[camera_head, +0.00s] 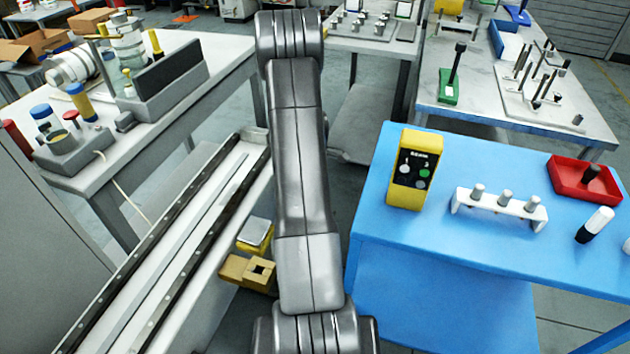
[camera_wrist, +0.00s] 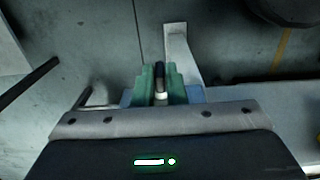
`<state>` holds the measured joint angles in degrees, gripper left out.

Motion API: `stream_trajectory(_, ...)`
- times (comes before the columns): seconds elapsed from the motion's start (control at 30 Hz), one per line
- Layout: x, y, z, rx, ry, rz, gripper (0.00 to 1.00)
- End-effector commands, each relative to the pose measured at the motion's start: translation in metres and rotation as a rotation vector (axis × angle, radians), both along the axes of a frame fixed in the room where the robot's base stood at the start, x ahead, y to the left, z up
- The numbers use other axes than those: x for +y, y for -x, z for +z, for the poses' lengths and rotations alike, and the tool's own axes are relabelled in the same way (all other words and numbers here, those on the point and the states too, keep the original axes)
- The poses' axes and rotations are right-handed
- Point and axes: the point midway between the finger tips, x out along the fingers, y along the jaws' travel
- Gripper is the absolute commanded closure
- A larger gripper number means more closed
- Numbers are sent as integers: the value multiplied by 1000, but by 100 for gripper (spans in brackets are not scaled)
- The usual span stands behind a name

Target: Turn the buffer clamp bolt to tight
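My gripper (camera_wrist: 160,84) shows in the wrist view, with two green fingers close together. A short dark rod with a pale lower end (camera_wrist: 160,78) sits between the fingers and fills the gap; it looks held. In the head view my arm covers the middle and my gripper does not show. I cannot make out a buffer clamp bolt in either view. A tan-yellow block with a square hole (camera_head: 247,272) lies low beside the long rail (camera_head: 185,235), left of my arm. A second yellow block with a grey top (camera_head: 255,233) is just behind it.
A blue table (camera_head: 430,250) stands at right. It bears a yellow button box (camera_head: 415,168), a white rack with several pegs (camera_head: 500,208), a red tray (camera_head: 568,184) and a black-and-white cylinder (camera_head: 595,225). A cluttered grey bench (camera_head: 130,160) stands at left. Clear floor shows in the wrist view.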

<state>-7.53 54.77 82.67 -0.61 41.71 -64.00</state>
Motion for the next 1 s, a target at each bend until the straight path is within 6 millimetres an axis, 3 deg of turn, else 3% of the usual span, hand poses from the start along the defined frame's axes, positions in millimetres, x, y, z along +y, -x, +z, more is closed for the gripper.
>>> stream_trajectory(0.47, -1, -3, 2, 107, -36, -1, 100)
stream_trajectory(1.0, -3, -11, -6, 558, -183, 0, 100)
